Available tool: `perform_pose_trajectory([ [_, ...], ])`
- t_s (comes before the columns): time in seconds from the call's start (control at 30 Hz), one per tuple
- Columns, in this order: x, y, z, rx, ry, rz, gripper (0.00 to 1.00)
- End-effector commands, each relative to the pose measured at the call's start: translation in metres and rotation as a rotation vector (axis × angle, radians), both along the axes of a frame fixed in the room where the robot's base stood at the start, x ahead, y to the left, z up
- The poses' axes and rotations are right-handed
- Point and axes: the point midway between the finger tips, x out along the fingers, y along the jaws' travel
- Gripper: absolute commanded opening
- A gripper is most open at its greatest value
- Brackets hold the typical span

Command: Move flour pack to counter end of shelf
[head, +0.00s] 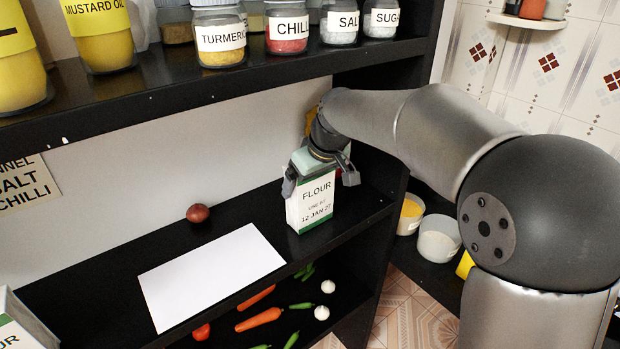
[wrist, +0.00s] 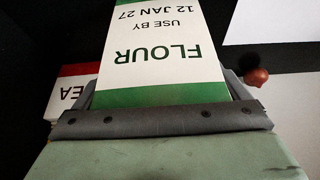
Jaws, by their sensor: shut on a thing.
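A white and green flour pack (head: 312,203), marked use by 12 Jan 27, is upright at the right part of the black middle shelf (head: 180,248). My gripper (head: 320,176) comes from above and is shut on the pack's upper part, one finger on each side. I cannot tell whether the pack's base touches the shelf. The pack's label shows upside down in the wrist view (wrist: 160,55), with the gripper (wrist: 165,120) across it. A second pack (head: 18,328), lettered "UR", is cut off at the lower left.
A white sheet (head: 210,275) and a red onion (head: 197,213) lie left of the held pack. A partly hidden pack lettered "EA" (wrist: 72,95) is beside it. Labelled jars line the upper shelf (head: 200,93). Vegetables, including a carrot (head: 258,319), lie below.

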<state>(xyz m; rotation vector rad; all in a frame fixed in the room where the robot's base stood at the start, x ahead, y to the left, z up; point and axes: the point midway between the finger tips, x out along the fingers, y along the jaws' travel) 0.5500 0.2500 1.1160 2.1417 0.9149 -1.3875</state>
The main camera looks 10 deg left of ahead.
Motion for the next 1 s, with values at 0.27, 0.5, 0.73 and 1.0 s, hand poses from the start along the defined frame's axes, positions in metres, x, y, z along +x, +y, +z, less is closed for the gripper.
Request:
perform_pose_trajectory([
  [0.27,0.000,0.000,-0.003,0.000,0.000,0.000,1.00],
  [0.5,-0.001,-0.002,0.005,0.001,-0.003,-0.001,1.00],
  [0.73,-0.031,-0.034,0.009,0.000,-0.002,-0.004,1.00],
  [1.0,-0.070,-0.074,0.010,0.000,-0.003,-0.003,1.00],
])
